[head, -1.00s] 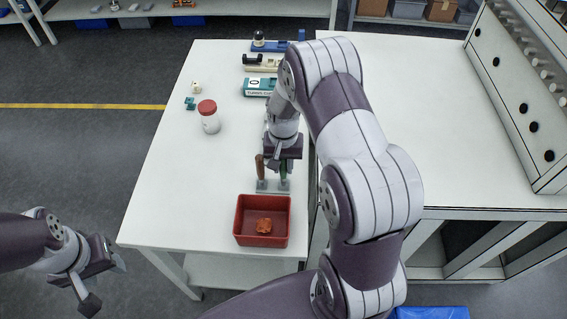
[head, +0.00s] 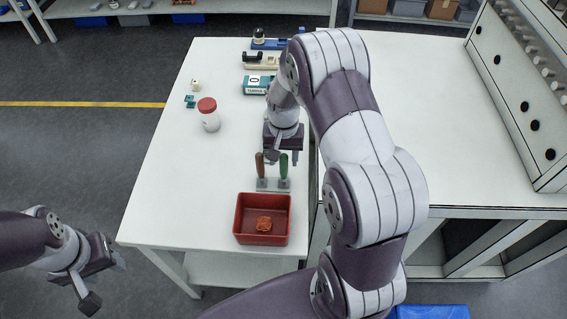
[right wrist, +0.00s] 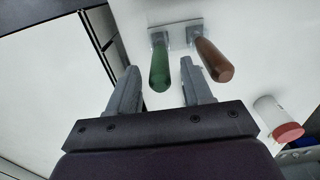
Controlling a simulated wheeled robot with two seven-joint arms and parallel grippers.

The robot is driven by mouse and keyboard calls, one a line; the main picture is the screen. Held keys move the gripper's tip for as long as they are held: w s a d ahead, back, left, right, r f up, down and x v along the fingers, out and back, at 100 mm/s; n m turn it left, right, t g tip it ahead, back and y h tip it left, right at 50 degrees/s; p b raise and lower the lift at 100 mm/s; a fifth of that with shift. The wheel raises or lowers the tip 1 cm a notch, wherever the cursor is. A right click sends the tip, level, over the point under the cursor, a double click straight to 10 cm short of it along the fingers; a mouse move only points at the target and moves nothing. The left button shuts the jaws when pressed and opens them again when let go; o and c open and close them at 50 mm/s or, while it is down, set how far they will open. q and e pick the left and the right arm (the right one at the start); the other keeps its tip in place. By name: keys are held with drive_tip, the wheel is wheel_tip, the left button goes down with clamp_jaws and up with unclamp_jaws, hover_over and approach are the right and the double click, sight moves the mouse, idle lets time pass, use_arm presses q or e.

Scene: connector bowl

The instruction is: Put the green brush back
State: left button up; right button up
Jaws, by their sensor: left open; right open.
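The green brush (head: 284,167) stands upright by its handle in a small grey holder (head: 272,184), beside a brown-handled one (head: 260,165). In the right wrist view the green handle (right wrist: 160,68) lies between and just beyond the fingertips. My right gripper (head: 283,157) is open and empty, just behind the green handle and apart from it as far as I can see; it also shows in the right wrist view (right wrist: 160,82). My left gripper (head: 104,282) is open and empty, off the table at the lower left.
A red bin (head: 240,222) holding an orange-brown lump (head: 264,224) stands in front of the holder. A white jar with a red lid (head: 208,112) is at the left. Boxes and devices (head: 258,84) line the back. The table's left front is clear.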

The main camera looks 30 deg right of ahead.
wheel_tip(320, 180, up, 8)
drive_tip(key=shift+b, duration=0.4)
drive_tip(key=shift+a+r, duration=0.1)
drive_tip(key=shift+r, duration=0.25)
drive_tip(key=s+a+n+t, duration=0.1)
drive_tip(key=s+a+n, duration=0.5)
drive_tip(key=s, duration=0.7)
drive_tip(key=shift+s+a+r+n+t, duration=0.2)
drive_tip(key=shift+a+n+t, duration=0.1)
drive_tip(key=shift+a, duration=0.65)
